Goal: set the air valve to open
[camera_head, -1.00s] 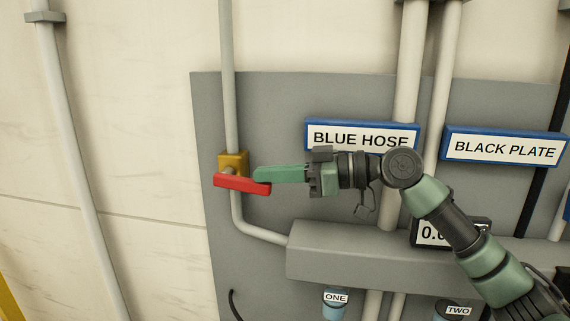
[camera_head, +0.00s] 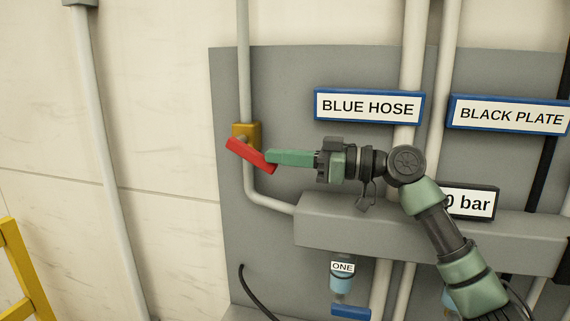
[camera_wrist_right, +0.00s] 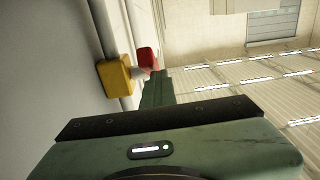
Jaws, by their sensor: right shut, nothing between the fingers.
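The air valve has a yellow body (camera_head: 245,131) on a vertical grey pipe at the left of the grey panel. Its red handle (camera_head: 249,154) is tilted, running from upper left down to lower right. My right gripper (camera_head: 270,157) is shut and empty, its fingertips at the handle's lower right end; they look in contact or very close. In the right wrist view the yellow body (camera_wrist_right: 115,75) and the red handle (camera_wrist_right: 147,58) show just beyond the green fingers (camera_wrist_right: 160,82). My left gripper is not in view.
The grey panel (camera_head: 290,75) carries a BLUE HOSE sign (camera_head: 369,106) and a BLACK PLATE sign (camera_head: 509,115). A grey box (camera_head: 335,222) runs below my right arm, with a partly hidden bar display (camera_head: 480,203). A yellow railing (camera_head: 20,265) stands at the lower left.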

